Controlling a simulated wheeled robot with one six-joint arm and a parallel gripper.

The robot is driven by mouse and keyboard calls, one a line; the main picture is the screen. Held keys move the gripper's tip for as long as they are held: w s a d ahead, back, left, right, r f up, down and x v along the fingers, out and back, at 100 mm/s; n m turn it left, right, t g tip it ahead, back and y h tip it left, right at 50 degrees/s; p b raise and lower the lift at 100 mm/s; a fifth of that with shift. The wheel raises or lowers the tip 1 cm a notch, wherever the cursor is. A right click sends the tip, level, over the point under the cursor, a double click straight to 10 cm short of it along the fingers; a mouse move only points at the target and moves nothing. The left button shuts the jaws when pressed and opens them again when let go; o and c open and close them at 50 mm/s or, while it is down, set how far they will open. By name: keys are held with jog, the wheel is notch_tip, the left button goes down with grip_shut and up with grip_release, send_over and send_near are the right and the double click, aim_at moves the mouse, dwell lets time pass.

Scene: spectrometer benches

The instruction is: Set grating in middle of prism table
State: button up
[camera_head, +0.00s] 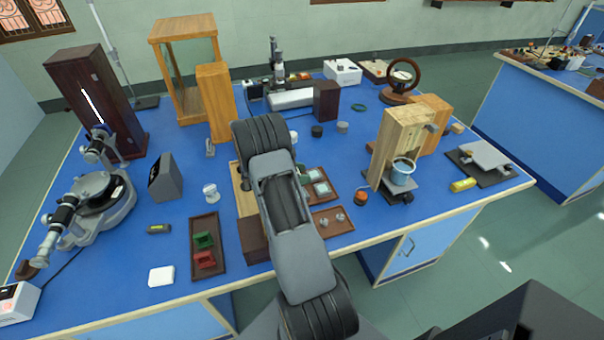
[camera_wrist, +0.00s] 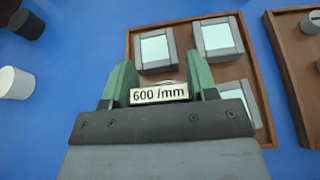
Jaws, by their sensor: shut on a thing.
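My gripper (camera_wrist: 164,80) shows in the wrist view with its two green fingers shut on a grating (camera_wrist: 159,94). The grating's white label reads "600 /mm". Most of the grating's body is hidden between the fingers. Below it is a brown tray (camera_wrist: 133,38) with several other gratings (camera_wrist: 218,36) in grey frames.
A brown tray with green and red holders (camera_head: 204,242) and a dark grey wedge-shaped box (camera_head: 163,178) stand between my arm and the spectrometer. A tall dark lamp housing (camera_head: 95,95) stands behind the spectrometer. A white block (camera_head: 161,276) lies near the front edge.

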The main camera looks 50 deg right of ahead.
jog(key=o, duration=0.9)
jog(key=shift+f, duration=0.1)
jog(key=shift+o, duration=0.2)
